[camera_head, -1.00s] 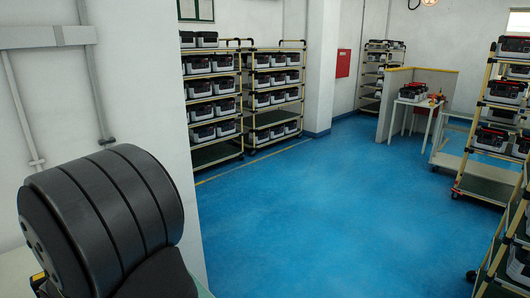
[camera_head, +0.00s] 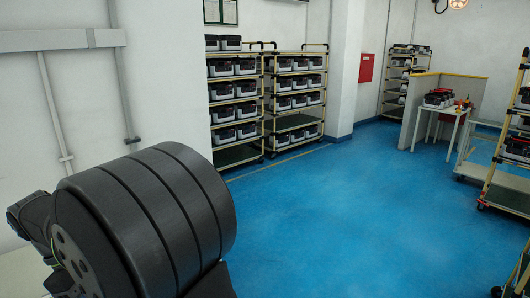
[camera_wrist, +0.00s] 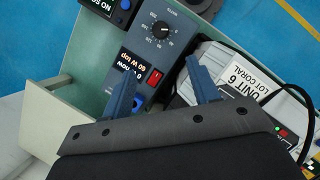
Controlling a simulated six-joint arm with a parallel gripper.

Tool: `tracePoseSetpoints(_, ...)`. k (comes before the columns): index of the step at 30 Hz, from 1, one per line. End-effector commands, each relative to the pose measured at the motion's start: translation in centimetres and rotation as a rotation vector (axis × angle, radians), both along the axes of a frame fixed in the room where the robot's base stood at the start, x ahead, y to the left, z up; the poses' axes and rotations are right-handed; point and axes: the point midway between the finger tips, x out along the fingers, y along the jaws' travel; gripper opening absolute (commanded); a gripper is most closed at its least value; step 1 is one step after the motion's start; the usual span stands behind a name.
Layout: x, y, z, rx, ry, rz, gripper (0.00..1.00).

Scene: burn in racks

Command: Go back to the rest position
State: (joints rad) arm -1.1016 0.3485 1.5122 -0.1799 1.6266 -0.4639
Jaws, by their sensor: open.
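My gripper (camera_wrist: 160,72) shows in the wrist view with its two blue fingers apart and nothing between them. Behind the fingers is a dark blue load panel (camera_wrist: 145,52) with a round knob, a red switch and a small display reading 0 W now and 60 W top. To the right, partly behind the right finger, is a grey-white unit (camera_wrist: 213,62) labelled UNIT 6, LOT CORAL, with a black cable across it. Whether the fingers touch anything cannot be told. In the head view only my dark arm shows at the lower left, and my gripper is out of sight.
The panel and unit are on a pale green bench (camera_wrist: 72,88). In the head view, racks (camera_head: 238,156) of units stand along the back wall. A white table (camera_head: 446,110) and a cart (camera_head: 478,170) are at the right. The blue floor (camera_head: 350,205) between is clear.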

Motion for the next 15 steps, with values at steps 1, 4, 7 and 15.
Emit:
tracePoseSetpoints(1, 0.0, -0.7, -1.2, -0.009, 0.004, -0.002, 0.55)
tracePoseSetpoints(4, 0.0, -1.4, -3.1, -0.008, 0.004, -0.002, 0.55)
tracePoseSetpoints(7, 0.0, -2.2, -5.0, -0.008, 0.004, -0.002, 0.55)
tracePoseSetpoints(15, 0.0, -4.3, -10.0, -0.007, 0.005, -0.002, 0.55)
